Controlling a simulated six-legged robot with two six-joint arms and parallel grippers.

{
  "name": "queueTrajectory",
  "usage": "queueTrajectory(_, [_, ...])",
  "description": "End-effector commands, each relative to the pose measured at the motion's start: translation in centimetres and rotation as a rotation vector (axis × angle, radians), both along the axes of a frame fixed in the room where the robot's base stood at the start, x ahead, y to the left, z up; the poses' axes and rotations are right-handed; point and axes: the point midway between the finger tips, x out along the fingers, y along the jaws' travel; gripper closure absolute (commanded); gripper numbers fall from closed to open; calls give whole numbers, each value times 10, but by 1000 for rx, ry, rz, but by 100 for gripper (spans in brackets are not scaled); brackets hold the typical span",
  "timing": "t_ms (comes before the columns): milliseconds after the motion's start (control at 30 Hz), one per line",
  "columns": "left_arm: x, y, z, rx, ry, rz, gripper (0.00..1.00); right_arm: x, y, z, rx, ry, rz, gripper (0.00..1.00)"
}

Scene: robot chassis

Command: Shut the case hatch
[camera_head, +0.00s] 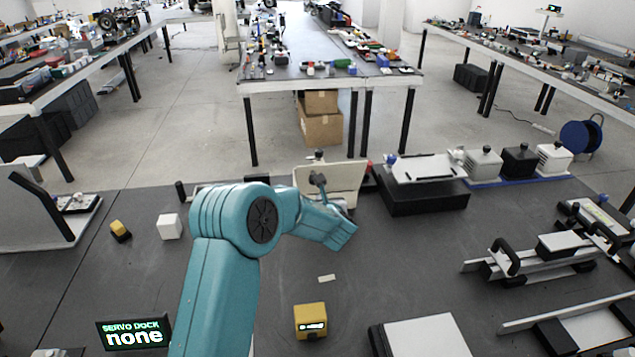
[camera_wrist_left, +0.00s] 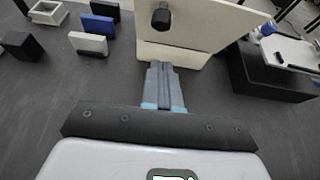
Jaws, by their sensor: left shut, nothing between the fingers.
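The case hatch (camera_head: 346,178) is a cream panel with a dark knob, standing raised and tilted at the back of the dark table. In the left wrist view the hatch (camera_wrist_left: 205,22) stands above a low cream case front (camera_wrist_left: 166,56), with its knob near the top edge. My left gripper (camera_wrist_left: 163,72) is shut and empty, its fingertips just in front of the case and below the knob. I cannot tell whether they touch it. In the head view my left gripper (camera_head: 343,205) is mostly hidden by my wrist. My right gripper is not in view.
A black box with a white top (camera_head: 425,185) stands close to the right of the case. A yellow block (camera_head: 310,321) and a white cube (camera_head: 169,226) lie on the table. Metal rail fixtures (camera_head: 530,262) are at the right. The table's middle is mostly clear.

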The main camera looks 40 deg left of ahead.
Motion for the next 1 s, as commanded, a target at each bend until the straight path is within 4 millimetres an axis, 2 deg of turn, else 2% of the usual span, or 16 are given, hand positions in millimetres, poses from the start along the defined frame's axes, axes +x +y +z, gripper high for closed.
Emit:
queueTrajectory(33, [6,10,-2,-1,2,4,100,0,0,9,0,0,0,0])
queueTrajectory(167, [21,29,-12,0,2,3,100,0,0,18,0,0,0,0])
queueTrajectory(200, [26,34,-4,2,-1,3,100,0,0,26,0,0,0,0])
queueTrajectory(400, [40,51,2,1,0,1,100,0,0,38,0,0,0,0])
queueTrajectory(1000, [42,57,2,0,0,0,100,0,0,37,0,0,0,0])
